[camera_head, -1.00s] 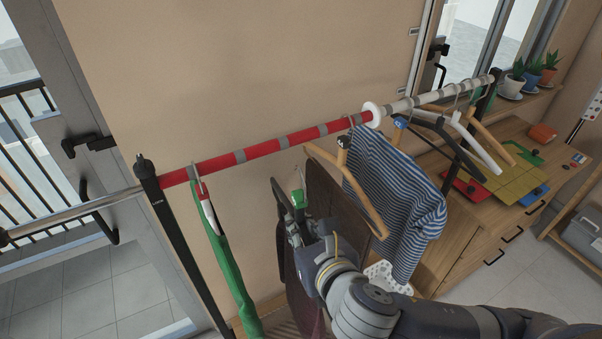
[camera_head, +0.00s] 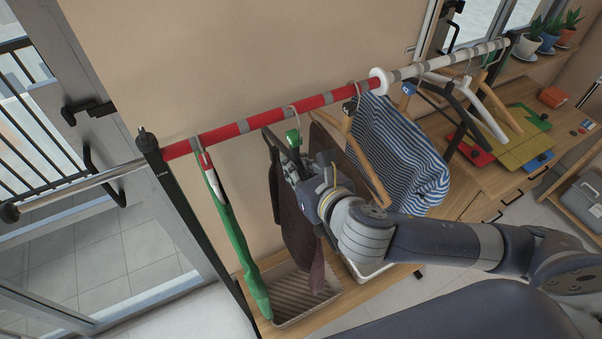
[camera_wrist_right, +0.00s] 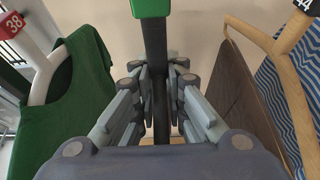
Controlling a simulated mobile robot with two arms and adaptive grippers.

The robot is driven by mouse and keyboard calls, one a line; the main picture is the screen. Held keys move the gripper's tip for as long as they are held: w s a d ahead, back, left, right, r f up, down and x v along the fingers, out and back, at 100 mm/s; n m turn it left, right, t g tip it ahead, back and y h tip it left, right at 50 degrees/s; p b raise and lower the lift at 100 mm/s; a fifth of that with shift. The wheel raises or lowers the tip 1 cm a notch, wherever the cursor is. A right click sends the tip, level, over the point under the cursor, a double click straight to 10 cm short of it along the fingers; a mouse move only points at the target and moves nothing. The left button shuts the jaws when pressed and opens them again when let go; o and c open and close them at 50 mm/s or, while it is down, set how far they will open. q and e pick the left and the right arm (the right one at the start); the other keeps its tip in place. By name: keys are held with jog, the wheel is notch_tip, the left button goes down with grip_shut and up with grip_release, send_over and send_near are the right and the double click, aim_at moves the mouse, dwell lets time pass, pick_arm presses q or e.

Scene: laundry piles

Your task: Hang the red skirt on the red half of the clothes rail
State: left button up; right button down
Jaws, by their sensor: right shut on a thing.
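The clothes rail has a red half (camera_head: 245,126) with grey bands, left of a white disc. My right gripper (camera_head: 291,166) is just below the red half, shut on a black hanger with a green tag (camera_head: 293,138). In the right wrist view the dark hanger stem (camera_wrist_right: 158,60) stands between my right gripper's fingers (camera_wrist_right: 159,85). The hanger's hook (camera_head: 292,112) is at the red rail; I cannot tell if it bears weight. A dark maroon garment (camera_head: 293,222), the only reddish one, hangs below it, partly hidden by my gripper. My left gripper is not in view.
A green garment (camera_head: 238,245) hangs left on the red half. A brown garment (camera_wrist_right: 240,90) on a wooden hanger (camera_head: 372,165) and a striped shirt (camera_head: 405,150) are close on the right. Empty hangers (camera_head: 480,105) hang on the white half. A ribbed tray (camera_head: 283,322) is below.

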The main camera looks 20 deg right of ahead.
aim_at(284, 148)
jog(key=shift+w+a+b, duration=0.25)
jog(key=shift+w+b, duration=0.05)
jog(key=shift+w, duration=0.75)
jog(key=shift+w+a+b, duration=0.15)
jog(key=shift+w+b, duration=0.15)
jog(key=shift+w, duration=0.5)
jog(key=shift+w+a+b, duration=0.1)
jog(key=shift+w+b, duration=0.15)
jog(key=shift+w, duration=0.5)
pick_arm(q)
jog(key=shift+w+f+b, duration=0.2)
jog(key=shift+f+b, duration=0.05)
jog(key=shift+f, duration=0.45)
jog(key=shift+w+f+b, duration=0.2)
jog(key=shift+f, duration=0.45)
pick_arm(e)
jog(key=shift+s+f, duration=0.1)
jog(key=shift+f, duration=1)
jog(key=c, duration=1.6)
grip_release()
jog(key=shift+o, duration=0.2)
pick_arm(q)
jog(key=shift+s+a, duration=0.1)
pick_arm(e)
jog(key=shift+s+f, duration=0.1)
